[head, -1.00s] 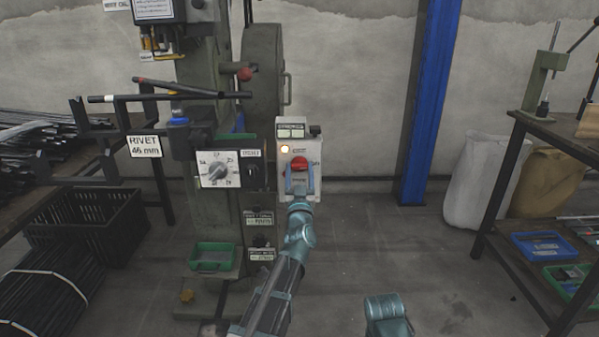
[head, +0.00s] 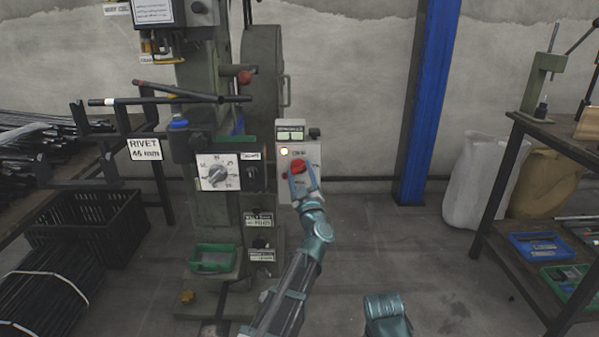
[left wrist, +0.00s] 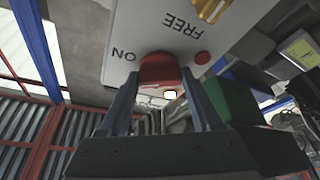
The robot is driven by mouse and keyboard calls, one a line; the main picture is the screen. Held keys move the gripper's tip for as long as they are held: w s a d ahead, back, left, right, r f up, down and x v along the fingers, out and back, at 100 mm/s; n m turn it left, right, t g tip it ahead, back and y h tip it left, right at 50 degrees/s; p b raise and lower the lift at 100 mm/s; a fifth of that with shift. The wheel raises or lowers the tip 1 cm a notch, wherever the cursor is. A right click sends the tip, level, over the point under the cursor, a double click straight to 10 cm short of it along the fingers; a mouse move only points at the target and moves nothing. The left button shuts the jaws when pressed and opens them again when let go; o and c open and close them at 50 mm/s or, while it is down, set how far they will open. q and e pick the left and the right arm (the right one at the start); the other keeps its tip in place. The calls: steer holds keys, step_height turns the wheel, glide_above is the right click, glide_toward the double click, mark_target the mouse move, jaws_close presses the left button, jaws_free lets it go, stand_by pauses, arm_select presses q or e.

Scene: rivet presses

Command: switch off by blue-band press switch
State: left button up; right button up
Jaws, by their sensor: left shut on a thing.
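The switch box (head: 312,157) is a pale panel on the right side of the green press (head: 222,230). Its red rotary knob (head: 298,167) sits between the fingers of my left gripper (head: 302,180), which is shut on it. The fingers look tilted in the head view. In the left wrist view the red knob (left wrist: 158,70) is between both fingertips, with "ON" and "FREE" printed upside down nearby. A bright lamp (head: 284,152) glows at the box's upper left. My right gripper is out of view; only a teal part of my arm shows at the bottom.
A dial panel (head: 217,172) and a green tray (head: 213,258) are left of my arm. A black crate (head: 85,225) stands at the left. A blue post (head: 428,110) and a workbench (head: 545,130) are at the right. The floor between is clear.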

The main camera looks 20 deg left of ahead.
arm_select(q)
steer(key=n, duration=0.1)
steer(key=n+p, duration=0.1)
steer(key=n+g+y, duration=0.1)
steer(key=n, duration=0.1)
steer(key=shift+d+r, duration=0.1)
steer(key=shift+r, duration=0.2)
steer(key=n+g+p, duration=0.1)
steer(key=n, duration=0.1)
steer(key=n+g+p, duration=0.1)
steer(key=n, duration=0.1)
steer(key=shift+r+y+p, duration=0.1)
steer(key=shift+y+p, duration=0.2)
steer(key=shift+p, duration=0.05)
steer(key=n+g+p, duration=0.1)
steer(key=n+p, duration=0.1)
steer(key=n, duration=0.2)
steer(key=shift+g+p, duration=0.3)
steer(key=shift+p, duration=0.05)
steer(key=shift+n+g+p, duration=0.3)
steer(key=shift+n+p, duration=0.2)
steer(key=shift+n, duration=0.4)
steer(key=o, duration=1.4)
